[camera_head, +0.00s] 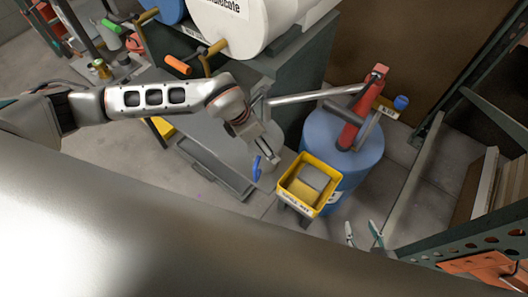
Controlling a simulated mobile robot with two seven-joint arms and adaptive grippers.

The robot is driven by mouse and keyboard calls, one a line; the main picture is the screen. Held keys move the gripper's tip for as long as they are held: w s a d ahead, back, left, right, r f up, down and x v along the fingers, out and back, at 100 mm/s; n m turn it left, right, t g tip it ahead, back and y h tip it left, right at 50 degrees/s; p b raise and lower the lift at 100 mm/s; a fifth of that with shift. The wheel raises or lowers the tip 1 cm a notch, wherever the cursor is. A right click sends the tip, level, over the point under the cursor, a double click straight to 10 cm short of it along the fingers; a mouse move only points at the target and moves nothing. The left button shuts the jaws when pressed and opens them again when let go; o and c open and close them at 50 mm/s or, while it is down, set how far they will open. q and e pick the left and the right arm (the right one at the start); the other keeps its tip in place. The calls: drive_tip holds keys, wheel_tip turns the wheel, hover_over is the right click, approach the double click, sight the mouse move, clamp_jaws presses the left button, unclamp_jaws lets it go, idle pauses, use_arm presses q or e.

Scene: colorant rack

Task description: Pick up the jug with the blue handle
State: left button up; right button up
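A small blue handle (257,168) shows near the centre, just left of the yellow bin. The jug body that goes with it is hard to make out among the grey shapes beside it. My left gripper (264,150) hangs at the end of the arm from the left, right above and beside the blue handle. Its fingers are small and blend with the grey behind, so I cannot tell whether they hold anything.
A yellow bin (287,180) with grey contents stands close to the right of the handle. Behind it is a blue drum (322,128) with a red pump (362,108). A large white drum (265,22) lies on a dark stand. Green rack posts (470,75) bound the right side.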

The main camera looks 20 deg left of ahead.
use_arm(q)
drive_tip(key=c, duration=1.6)
